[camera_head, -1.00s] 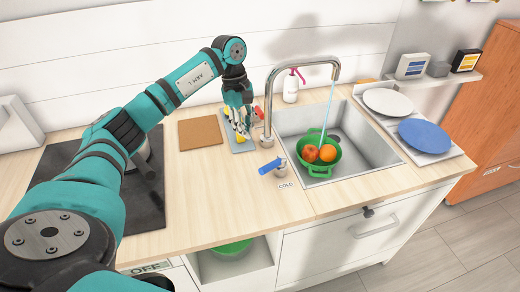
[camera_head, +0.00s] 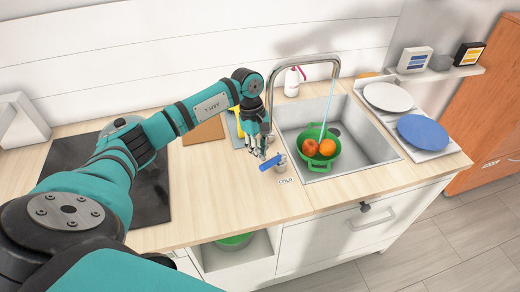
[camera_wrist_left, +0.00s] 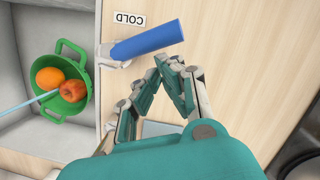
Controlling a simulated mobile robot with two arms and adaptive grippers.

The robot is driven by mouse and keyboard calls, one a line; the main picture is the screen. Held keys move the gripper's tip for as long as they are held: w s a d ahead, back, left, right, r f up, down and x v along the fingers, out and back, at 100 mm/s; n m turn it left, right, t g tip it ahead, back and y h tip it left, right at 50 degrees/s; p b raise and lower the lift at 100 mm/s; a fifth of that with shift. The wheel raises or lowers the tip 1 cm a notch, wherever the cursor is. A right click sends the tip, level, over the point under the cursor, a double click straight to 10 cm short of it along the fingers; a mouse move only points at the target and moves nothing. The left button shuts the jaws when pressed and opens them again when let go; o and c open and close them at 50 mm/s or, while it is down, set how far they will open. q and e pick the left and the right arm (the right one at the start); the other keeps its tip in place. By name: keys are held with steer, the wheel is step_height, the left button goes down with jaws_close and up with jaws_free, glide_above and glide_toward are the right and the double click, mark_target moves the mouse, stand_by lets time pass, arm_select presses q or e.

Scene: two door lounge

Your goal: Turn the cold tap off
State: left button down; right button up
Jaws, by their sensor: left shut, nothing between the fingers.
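The cold tap's blue lever (camera_head: 271,162) stands on the counter left of the sink, beside the COLD label (camera_head: 285,181). In the left wrist view the blue lever (camera_wrist_left: 146,40) points away from the sink side. Water (camera_head: 328,105) runs from the silver spout (camera_head: 297,61) into the sink. My left gripper (camera_head: 261,157) is shut and empty, just behind the lever in the head view. In the left wrist view its fingertips (camera_wrist_left: 168,62) are close to the lever with a small gap showing. My right gripper is not in view.
A green colander (camera_head: 321,161) with fruit sits in the sink (camera_head: 376,150). A soap bottle (camera_head: 291,83) stands behind. A dark hob (camera_head: 150,195) is at the left. Plates (camera_head: 424,133) lie on the right. The counter in front of the lever is clear.

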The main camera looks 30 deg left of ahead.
arm_select(q)
steer(key=shift+s+d+n, duration=0.15)
steer(key=shift+n, duration=0.25)
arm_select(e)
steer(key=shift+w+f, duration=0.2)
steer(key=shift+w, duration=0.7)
